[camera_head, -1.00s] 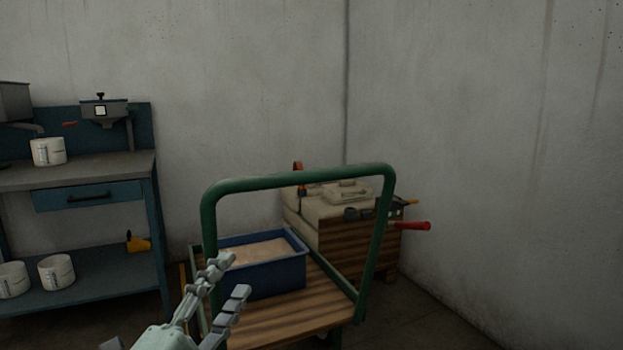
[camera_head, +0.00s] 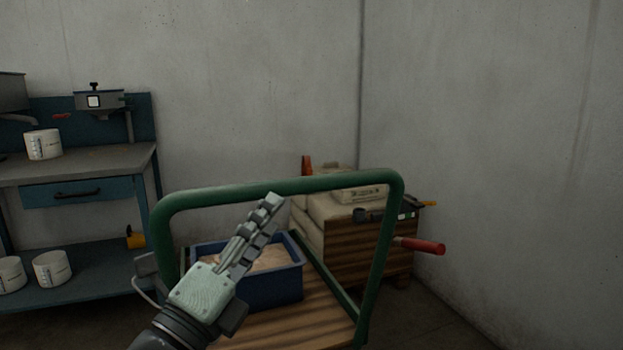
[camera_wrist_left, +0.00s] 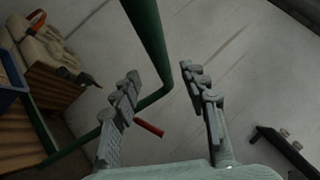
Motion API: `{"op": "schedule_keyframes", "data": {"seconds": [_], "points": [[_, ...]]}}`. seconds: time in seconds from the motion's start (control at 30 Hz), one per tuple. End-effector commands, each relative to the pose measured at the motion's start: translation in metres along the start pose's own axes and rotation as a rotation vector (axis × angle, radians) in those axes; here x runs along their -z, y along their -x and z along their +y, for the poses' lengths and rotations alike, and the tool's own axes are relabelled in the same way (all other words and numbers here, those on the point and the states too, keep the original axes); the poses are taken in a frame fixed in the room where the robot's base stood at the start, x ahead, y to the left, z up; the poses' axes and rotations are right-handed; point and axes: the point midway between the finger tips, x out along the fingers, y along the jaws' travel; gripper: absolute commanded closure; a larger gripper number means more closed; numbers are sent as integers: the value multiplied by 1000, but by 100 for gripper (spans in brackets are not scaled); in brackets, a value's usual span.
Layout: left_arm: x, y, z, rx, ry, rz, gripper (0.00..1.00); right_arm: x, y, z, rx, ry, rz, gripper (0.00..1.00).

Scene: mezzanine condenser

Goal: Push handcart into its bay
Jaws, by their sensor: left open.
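The handcart has a green tubular push handle (camera_head: 285,186) and a slatted wooden deck (camera_head: 318,310). A blue bin (camera_head: 272,290) with pale, sand-like contents stands on the deck. My left gripper (camera_head: 268,205) is open, its fingers overlapping the handle's top bar in the head view. In the left wrist view, the green handle (camera_wrist_left: 146,35) bends in the gap between the spread fingers (camera_wrist_left: 159,72). I cannot tell whether they touch it. My right gripper is out of view. No marked bay is clearly visible.
Behind the cart, a wooden crate or pallet (camera_head: 350,243) carries pale sacks, a case and tools; a red handle (camera_head: 422,245) sticks out right. A blue workbench (camera_head: 80,165) stands left with white tubs. Grey walls meet at the back corner. Bare floor shows at lower right.

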Motion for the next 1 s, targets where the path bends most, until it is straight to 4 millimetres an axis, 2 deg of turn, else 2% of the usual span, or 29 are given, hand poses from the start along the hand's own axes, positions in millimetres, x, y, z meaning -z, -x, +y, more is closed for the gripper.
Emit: {"op": "schedule_keyframes", "data": {"seconds": [0.17, 0.6, 0.77, 1.0], "points": [[0, -6, -1, 2, 1, -1, 56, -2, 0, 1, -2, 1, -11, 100], [0, -69, -1, 1, 2, -1, 56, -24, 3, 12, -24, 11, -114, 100], [0, -78, 0, -1, 1, 0, 56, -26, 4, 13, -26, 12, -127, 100], [0, -78, 0, 0, 1, 0, 56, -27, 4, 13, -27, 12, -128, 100]]}}
